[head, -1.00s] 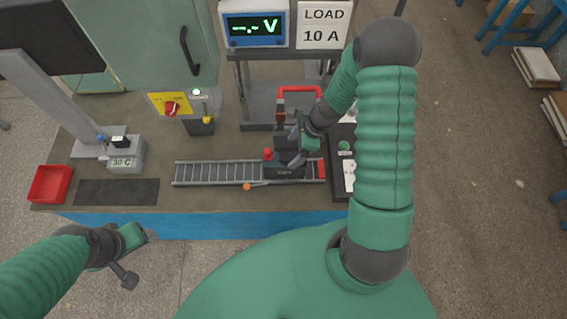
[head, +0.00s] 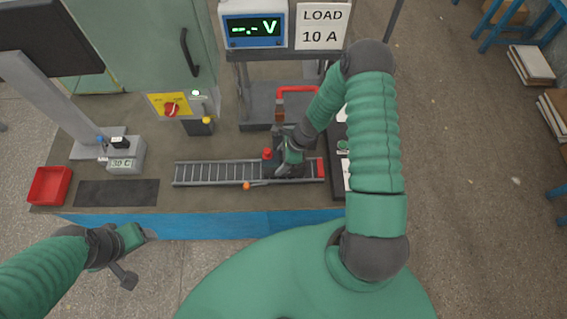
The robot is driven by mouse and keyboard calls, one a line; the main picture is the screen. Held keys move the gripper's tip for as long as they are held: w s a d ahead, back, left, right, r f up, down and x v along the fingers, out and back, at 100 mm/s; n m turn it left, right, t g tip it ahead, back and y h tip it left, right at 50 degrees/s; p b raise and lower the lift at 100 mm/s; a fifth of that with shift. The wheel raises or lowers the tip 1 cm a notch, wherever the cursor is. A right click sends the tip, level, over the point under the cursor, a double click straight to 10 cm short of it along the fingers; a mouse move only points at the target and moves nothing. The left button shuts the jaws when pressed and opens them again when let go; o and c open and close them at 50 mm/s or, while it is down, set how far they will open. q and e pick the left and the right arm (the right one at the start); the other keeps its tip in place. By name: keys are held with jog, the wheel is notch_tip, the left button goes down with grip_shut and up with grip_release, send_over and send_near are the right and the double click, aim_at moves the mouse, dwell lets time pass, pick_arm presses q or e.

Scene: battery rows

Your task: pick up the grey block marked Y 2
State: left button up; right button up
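No grey block with a readable Y 2 mark shows in the head view. A dark block with a red cap (head: 267,154) sits on the roller track (head: 215,173), near its right end. My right gripper (head: 284,170) is down at this dark block, and its wrist and hand cover much of it. I cannot tell whether its fingers are open or touch the block. My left gripper (head: 135,236) hangs in front of the bench's left front edge, away from the objects. Its finger state is not clear.
A red tray (head: 50,186) and a dark mat (head: 117,193) lie at the bench's left. A grey unit reading 30 C (head: 125,158) stands behind them. A red-handled fixture (head: 297,90) under the voltage display (head: 254,27) stands behind the track.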

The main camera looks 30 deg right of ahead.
grip_shut()
jog(key=shift+r, duration=0.1)
jog(key=shift+w+d+r, duration=0.1)
jog(key=shift+d+r, duration=0.05)
